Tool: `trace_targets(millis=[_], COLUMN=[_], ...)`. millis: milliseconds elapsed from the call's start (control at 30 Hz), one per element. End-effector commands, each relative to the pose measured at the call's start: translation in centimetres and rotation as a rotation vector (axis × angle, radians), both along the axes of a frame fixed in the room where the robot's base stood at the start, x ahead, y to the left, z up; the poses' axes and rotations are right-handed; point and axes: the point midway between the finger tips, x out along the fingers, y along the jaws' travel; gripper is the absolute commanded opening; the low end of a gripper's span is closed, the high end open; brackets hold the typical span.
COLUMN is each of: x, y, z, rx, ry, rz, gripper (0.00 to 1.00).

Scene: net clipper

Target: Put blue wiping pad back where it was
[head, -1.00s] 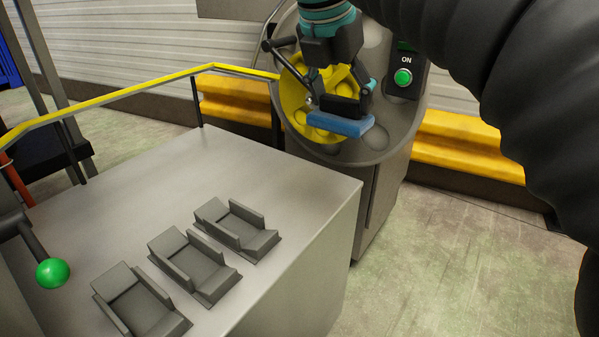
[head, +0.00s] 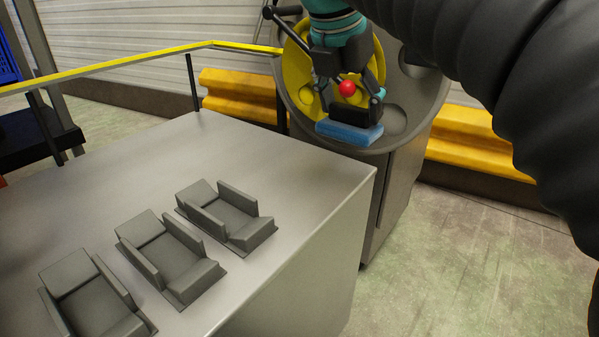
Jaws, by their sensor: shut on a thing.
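The blue wiping pad (head: 349,133) has a blue base and a dark block on top, and shows right of the middle in the head view. My gripper (head: 347,108) points down and is shut on the pad's dark block. The pad is in front of the round grey machine face with the yellow disc (head: 300,72). I cannot tell whether it touches the machine. Three grey holders stand in a row on the grey table: a right one (head: 228,212), a middle one (head: 168,256) and a left one (head: 92,300). All three look empty.
The grey table top (head: 150,165) is clear behind the holders. A yellow rail (head: 120,64) runs along its far side. A red ball (head: 347,88) shows by my gripper. A yellow barrier (head: 470,145) stands behind the machine.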

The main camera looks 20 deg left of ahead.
Motion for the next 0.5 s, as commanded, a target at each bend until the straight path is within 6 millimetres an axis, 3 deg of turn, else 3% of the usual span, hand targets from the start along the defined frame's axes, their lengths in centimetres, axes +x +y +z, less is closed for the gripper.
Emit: trace_targets(millis=[500], x=[3.9], y=[8.1], z=[-5.6], rx=[-0.002], ry=[0.002], rz=[0.001], gripper=[0.31])
